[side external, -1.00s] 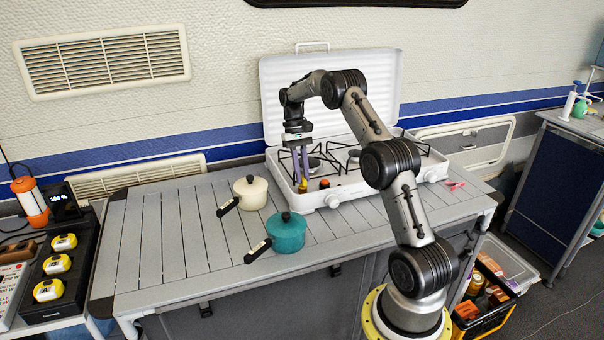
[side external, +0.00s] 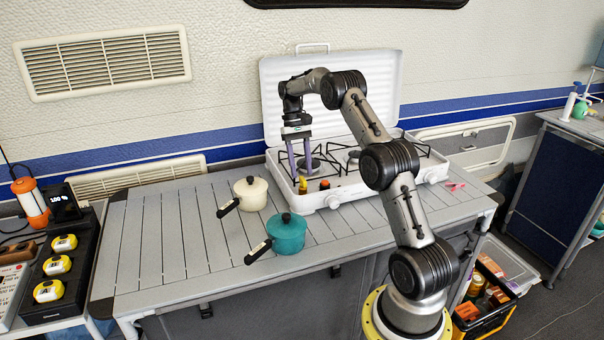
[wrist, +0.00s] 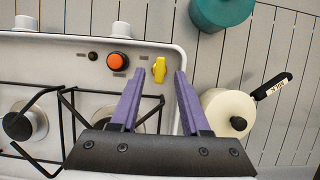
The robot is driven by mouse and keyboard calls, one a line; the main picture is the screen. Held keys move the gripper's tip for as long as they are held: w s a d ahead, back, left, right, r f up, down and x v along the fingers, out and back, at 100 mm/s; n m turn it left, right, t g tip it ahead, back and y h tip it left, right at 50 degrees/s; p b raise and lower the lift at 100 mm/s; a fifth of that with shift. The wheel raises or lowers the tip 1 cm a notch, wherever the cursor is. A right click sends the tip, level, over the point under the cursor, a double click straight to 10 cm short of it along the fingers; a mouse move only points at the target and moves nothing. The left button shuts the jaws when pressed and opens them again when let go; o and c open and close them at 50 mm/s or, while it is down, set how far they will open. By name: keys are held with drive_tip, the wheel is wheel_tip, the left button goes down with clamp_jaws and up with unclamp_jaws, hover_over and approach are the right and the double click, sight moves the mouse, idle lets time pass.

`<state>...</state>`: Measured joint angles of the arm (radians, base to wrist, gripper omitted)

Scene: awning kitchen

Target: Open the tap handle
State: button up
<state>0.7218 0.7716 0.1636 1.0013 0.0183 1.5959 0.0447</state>
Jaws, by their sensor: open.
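The tap handle (wrist: 159,69) is a small yellow lever on the white stove's front panel, beside an orange knob. It also shows in the side external view (side external: 302,185), just below my gripper. My gripper (wrist: 158,74) is open, with its two purple fingers apart. In the wrist view the handle appears between the fingertips, nearer the right one. In the side external view my gripper (side external: 302,175) points down over the stove's left end. I cannot tell if a finger touches the handle.
The orange knob (wrist: 118,62) is just left of the handle in the wrist view. A cream pot (side external: 250,194) and a teal pot (side external: 287,235) stand on the slatted table (side external: 180,240). The stove's raised lid (side external: 375,85) is behind my gripper. Burner racks (side external: 345,160) lie to the right.

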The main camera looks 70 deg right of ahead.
drive_tip(key=shift+v, duration=2.7)
